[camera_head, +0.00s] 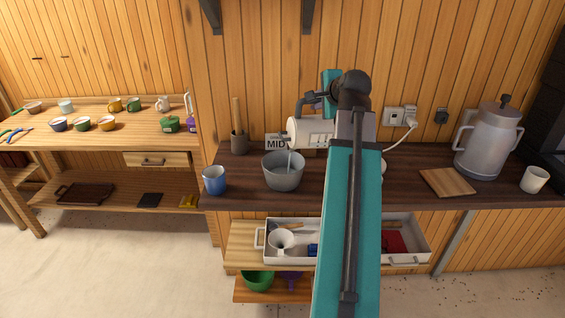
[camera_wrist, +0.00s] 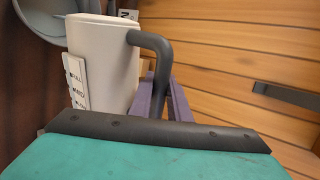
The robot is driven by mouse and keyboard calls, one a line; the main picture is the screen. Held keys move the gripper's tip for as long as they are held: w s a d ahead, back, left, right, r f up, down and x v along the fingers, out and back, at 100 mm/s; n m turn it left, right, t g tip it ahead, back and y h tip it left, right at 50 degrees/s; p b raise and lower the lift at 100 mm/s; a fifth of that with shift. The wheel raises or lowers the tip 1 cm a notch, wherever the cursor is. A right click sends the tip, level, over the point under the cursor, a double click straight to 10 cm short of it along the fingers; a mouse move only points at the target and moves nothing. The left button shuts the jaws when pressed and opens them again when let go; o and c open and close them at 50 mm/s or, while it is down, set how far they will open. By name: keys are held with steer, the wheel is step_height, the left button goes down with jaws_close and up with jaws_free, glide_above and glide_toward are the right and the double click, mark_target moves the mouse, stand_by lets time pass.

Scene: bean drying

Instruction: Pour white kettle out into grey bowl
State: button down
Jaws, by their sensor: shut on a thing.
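The white kettle (camera_head: 309,132) is held tipped over on its side above the counter, its mouth toward the left. A thin pale stream runs from it down into the grey bowl (camera_head: 283,184), which stands upright on the dark counter. My gripper (camera_wrist: 167,98) is shut on the kettle's dark handle. The wrist view shows the kettle body (camera_wrist: 103,55) with its level label strip, and part of the grey bowl's rim at top left. In the head view my arm hides the gripper's fingers. The bowl's contents are hard to make out.
A blue mug (camera_head: 214,180) stands left of the bowl, and a dark holder (camera_head: 239,144) behind it. A wooden board (camera_head: 447,182), a large metal urn (camera_head: 487,145) and a white cup (camera_head: 534,179) are to the right. An open drawer (camera_head: 292,262) juts out below.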

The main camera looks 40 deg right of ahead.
steer(key=shift+w+a+r+n+h+p, duration=0.15)
steer(key=shift+w+a+r+n+p, duration=0.15)
steer(key=shift+a+p, duration=0.2)
steer(key=shift+w+a+r+n+h+p, duration=0.1)
steer(key=shift+w+a+r+n+p, duration=0.2)
steer(key=shift+a, duration=0.25)
steer(key=shift+w+a+r+n+h+p, duration=0.15)
steer(key=shift+w+a+r+n+p, duration=0.1)
steer(key=shift+a+p, duration=0.25)
steer(key=shift+f+g, duration=0.1)
steer(key=shift+g, duration=0.2)
steer(key=shift+w+a, duration=0.1)
steer(key=shift+w+a+n, duration=0.4)
steer(key=shift+a+n, duration=0.05)
steer(key=shift+n, duration=0.2)
steer(key=shift+a, duration=0.1)
steer(key=shift+w+a+r+n, duration=0.25)
steer(key=shift+a+n, duration=0.15)
steer(key=shift+a, duration=0.05)
